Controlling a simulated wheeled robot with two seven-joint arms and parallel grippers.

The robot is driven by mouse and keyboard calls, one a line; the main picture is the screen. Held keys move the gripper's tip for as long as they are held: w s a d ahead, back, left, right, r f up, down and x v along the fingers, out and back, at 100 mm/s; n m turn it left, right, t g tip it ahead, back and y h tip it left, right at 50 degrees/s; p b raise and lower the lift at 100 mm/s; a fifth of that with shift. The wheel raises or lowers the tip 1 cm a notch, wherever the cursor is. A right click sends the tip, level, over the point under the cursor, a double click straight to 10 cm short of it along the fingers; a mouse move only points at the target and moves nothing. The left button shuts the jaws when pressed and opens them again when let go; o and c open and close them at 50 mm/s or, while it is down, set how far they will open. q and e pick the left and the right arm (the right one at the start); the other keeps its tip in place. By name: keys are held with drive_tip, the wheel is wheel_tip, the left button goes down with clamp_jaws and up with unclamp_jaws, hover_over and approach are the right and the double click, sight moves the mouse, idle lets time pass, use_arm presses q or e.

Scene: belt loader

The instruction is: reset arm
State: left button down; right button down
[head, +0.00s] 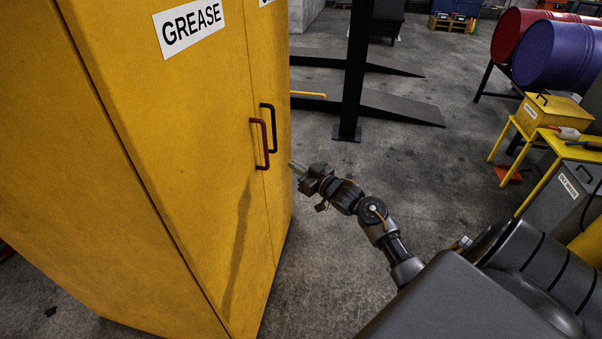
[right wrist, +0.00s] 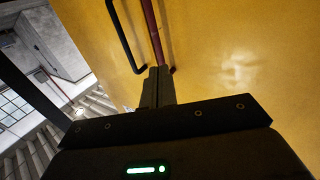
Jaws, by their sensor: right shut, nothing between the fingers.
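My right gripper (head: 298,168) is stretched out in front of the yellow cabinet, a little right of its door handles. In the right wrist view its fingers (right wrist: 158,86) are together with nothing between them. They point toward the lower end of the red handle (right wrist: 154,35); whether they touch it I cannot tell. The red handle also shows in the head view (head: 262,145), next to the black handle (head: 270,128). My left gripper is not in view.
The yellow cabinet (head: 150,130) marked GREASE fills the left side, its doors appearing closed. A black post (head: 353,80) and ramps (head: 390,105) stand beyond. Red and purple drums (head: 555,50), a yellow box (head: 550,112) and a grey bin (head: 560,195) are at right. The floor between is clear.

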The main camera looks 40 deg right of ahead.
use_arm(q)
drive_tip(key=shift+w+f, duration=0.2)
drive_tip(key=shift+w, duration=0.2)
use_arm(e)
drive_tip(key=shift+s+d+r, duration=0.1)
drive_tip(key=shift+s, duration=0.95)
